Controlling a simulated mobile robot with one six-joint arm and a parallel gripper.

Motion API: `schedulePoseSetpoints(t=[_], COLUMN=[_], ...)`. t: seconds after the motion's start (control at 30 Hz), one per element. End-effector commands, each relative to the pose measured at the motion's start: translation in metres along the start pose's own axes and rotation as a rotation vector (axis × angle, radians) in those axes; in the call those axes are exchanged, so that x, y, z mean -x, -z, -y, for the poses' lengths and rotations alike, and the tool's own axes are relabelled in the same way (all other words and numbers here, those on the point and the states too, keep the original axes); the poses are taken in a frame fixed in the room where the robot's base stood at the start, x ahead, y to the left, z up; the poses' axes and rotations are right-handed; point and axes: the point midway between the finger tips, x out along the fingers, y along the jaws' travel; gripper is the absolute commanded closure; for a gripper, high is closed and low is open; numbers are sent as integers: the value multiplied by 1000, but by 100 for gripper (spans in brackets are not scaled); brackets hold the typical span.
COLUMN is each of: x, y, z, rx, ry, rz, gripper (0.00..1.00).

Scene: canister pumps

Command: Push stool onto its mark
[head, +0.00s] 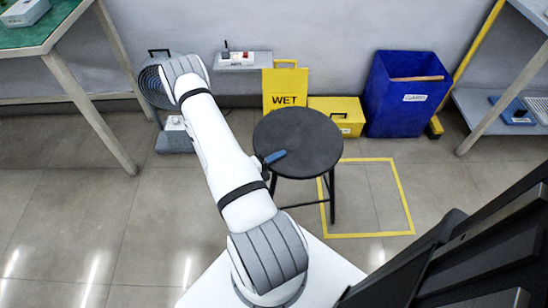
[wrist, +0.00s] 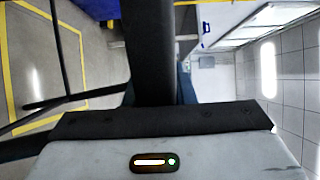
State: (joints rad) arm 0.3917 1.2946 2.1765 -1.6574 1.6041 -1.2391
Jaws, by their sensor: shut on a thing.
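The round dark stool (head: 300,135) stands upright beside the yellow square floor mark (head: 408,205). Its seat hangs over the mark's upper-left corner. One front leg comes down just inside the mark's left line; another leg is left of it, outside. My gripper (head: 273,158) is at the seat's left edge, with a blue finger on top of the rim. In the wrist view the gripper (wrist: 158,90) is shut on the seat edge, a dark upright band (wrist: 152,40). Yellow tape (wrist: 75,40) and stool legs show at left there. The lower finger is hidden in the head view.
A yellow WET sign (head: 285,88), a yellow box (head: 338,115) and a blue bin (head: 402,95) stand along the wall behind. A green-topped bench (head: 50,40) is at left, a shelf rack (head: 480,110) at right. The mark's right part is bare floor.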

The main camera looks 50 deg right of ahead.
Motion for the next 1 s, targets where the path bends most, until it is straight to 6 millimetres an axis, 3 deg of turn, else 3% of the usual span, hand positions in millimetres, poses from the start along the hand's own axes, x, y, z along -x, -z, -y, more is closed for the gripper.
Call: schedulePoseSetpoints(t=[0.2, 0.73, 1.0], x=[-12, -18, -31], y=[14, 18, 26], z=[-5, -6, -8], rx=[15, 18, 19], ry=[-10, -10, -10], rz=[-13, -15, -14], gripper=[99, 99, 98])
